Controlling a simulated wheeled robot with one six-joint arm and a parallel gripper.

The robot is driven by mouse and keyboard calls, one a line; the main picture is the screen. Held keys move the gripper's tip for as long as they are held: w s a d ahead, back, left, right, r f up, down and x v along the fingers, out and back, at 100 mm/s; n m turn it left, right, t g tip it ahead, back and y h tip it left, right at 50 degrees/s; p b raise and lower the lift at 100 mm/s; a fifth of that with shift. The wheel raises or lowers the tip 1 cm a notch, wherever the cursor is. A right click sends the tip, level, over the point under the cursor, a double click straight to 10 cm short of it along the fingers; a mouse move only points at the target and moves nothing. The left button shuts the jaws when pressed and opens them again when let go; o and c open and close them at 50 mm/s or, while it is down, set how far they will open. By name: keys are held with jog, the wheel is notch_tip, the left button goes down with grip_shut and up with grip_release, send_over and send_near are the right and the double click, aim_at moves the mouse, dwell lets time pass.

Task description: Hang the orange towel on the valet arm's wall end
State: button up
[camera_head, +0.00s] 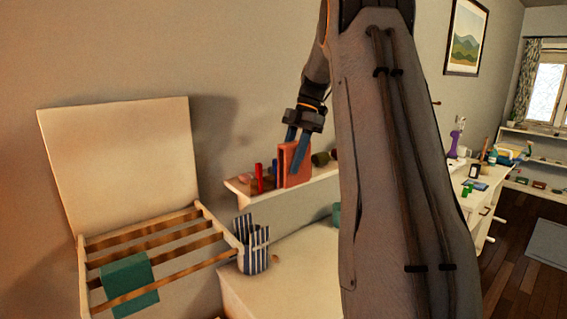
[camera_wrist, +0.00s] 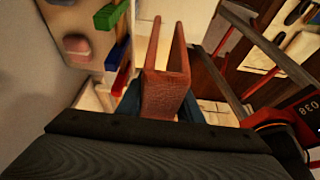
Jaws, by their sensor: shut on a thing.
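The orange towel (camera_head: 297,165) is folded and hangs from my gripper (camera_head: 299,137) in front of the wall shelf in the head view. My gripper's blue fingers are shut on it. In the wrist view, the towel (camera_wrist: 165,95) sits between the fingers, with two flaps spreading away from the camera. It looks clear of the shelf, but the gap is hard to judge. A small peg (camera_head: 436,102) sticks out just right of my arm in the head view; I cannot tell whether it is the valet arm. My arm hides much of the wall.
A wall rack (camera_head: 150,243) with wooden bars carries a green cloth (camera_head: 130,284) at left. The wall shelf (camera_head: 240,187) holds several small items. A striped bag (camera_head: 252,246) stands beside the rack. A framed picture (camera_head: 466,38) hangs at right. Open floor (camera_head: 505,270) shows at lower right.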

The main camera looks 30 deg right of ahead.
dwell(0.3)
notch_tip(320, 180, up, 15)
dwell(1.1)
